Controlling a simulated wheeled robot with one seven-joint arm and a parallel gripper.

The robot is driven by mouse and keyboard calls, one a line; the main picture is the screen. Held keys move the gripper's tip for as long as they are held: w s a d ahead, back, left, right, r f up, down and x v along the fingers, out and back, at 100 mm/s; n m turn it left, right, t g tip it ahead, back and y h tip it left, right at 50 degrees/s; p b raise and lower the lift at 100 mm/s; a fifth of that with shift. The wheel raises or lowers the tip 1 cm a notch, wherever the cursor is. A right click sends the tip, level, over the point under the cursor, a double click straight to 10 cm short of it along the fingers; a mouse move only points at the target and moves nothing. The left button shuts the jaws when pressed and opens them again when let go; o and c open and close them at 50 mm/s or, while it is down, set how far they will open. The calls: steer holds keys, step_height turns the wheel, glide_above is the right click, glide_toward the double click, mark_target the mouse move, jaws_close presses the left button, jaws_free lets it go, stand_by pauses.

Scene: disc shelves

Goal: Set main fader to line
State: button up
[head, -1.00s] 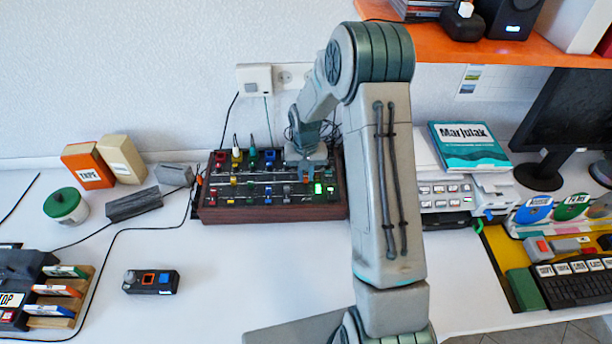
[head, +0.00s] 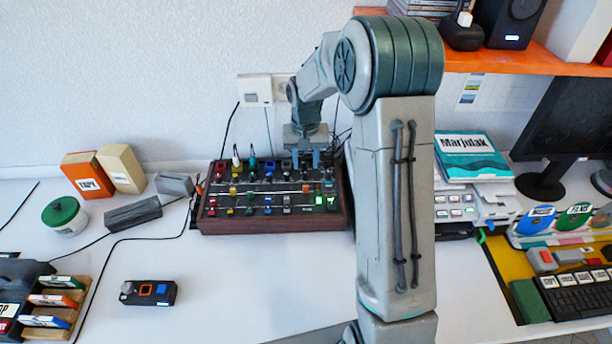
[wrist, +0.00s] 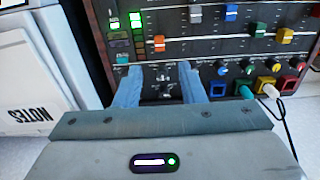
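The mixer (head: 270,226) is a dark panel in a brown wooden case, with coloured fader caps and lit green buttons. I cannot read which control is the main fader. An orange cap (wrist: 159,43) sits in a slot just beyond my fingertips in the wrist view; it appears also in the head view (head: 306,188). My gripper (head: 307,162) is over the panel's back right part. In the wrist view my gripper (wrist: 160,75) is open, its two blue-grey fingers on either side of a small black control (wrist: 164,88). I cannot tell whether they touch the panel.
Blue (wrist: 231,13) and yellow (wrist: 285,35) caps sit to the right of the orange one in the wrist view. Coloured plugs (wrist: 267,90) with cables stand near the right finger. A Marjulak book (head: 466,155) lies right of my arm.

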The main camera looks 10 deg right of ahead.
step_height(320, 180, up, 4)
steer(key=shift+r, duration=0.15)
stand_by(0.5)
steer(key=s+r+n+t, duration=0.1)
steer(key=s+r, duration=0.3)
steer(key=s, duration=0.3)
steer(key=s+r+t, duration=0.1)
steer(key=s+r, duration=0.3)
steer(key=s, duration=0.2)
steer(key=s+n+t, duration=0.1)
steer(key=s, duration=1.3)
steer(key=shift+s+a+r, duration=0.2)
steer(key=shift+a, duration=0.25)
stand_by(1.3)
